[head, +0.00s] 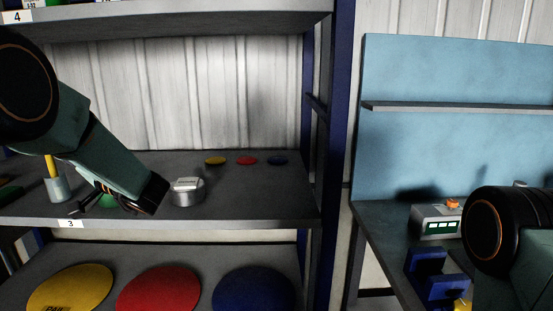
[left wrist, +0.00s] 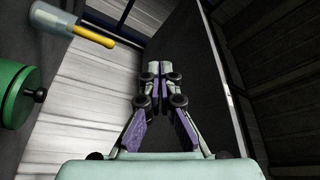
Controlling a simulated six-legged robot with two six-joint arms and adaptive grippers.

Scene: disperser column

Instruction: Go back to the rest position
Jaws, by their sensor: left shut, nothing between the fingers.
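My left arm reaches in from the left over the middle shelf (head: 255,198) in the head view. Its gripper (head: 80,207) is small and partly hidden behind the wrist, low over the shelf's left part. In the left wrist view the left gripper (left wrist: 160,72) has its fingers together with nothing between them. My right arm shows at the right edge of the head view, near the workbench. Its gripper is not in view.
Yellow, red and blue discs lie behind. A blue holder (head: 432,275) and grey device (head: 435,222) are on the bench.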

